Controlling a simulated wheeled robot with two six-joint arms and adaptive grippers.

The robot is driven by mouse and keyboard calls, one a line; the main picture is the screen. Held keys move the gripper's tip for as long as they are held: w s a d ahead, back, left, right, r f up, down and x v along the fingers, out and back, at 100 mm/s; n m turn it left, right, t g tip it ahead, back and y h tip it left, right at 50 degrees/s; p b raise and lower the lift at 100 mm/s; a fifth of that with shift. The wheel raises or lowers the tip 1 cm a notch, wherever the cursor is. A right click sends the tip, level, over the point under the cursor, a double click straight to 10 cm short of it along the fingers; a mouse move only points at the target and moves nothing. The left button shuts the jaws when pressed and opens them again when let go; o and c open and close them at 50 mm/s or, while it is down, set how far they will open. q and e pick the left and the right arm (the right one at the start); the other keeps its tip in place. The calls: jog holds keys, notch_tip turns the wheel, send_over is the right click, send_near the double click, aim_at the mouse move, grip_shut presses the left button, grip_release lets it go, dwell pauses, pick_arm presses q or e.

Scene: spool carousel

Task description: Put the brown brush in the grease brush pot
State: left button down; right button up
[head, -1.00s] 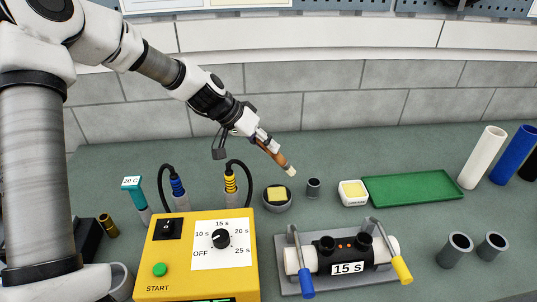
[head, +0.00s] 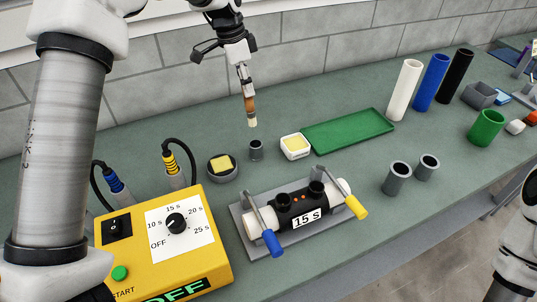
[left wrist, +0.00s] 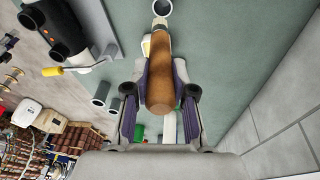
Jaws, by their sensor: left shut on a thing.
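The brown brush (head: 250,104) has a wooden handle and a pale tip. My left gripper (head: 245,82) is shut on its handle. The brush hangs nearly upright, tip down, above and apart from a small grey open pot (head: 256,152), which I take as the grease brush pot. In the left wrist view the handle (left wrist: 160,75) lies between the two fingers (left wrist: 160,100), and the ring-shaped mouth of the pot (left wrist: 163,8) shows just past the tip. My right gripper is out of view; only part of that arm shows at the right edge.
A grey bowl with a yellow block (head: 222,163) stands left of the pot, a white tub (head: 295,147) right of it. A green tray (head: 348,130) lies beyond. A clamped black cylinder (head: 299,210) and a yellow timer box (head: 165,240) are in front.

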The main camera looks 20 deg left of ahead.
aim_at(254, 116)
pick_arm(q)
jog(key=d+f, duration=0.1)
jog(key=d+f+y, duration=0.1)
jog(key=shift+d+f, duration=0.15)
jog(key=shift+f, duration=0.15)
notch_tip(254, 116, down, 9)
jog(key=p, duration=0.3)
jog(key=shift+a+f, duration=0.2)
jog(key=shift+f, duration=0.2)
jog(key=c, duration=1)
grip_release()
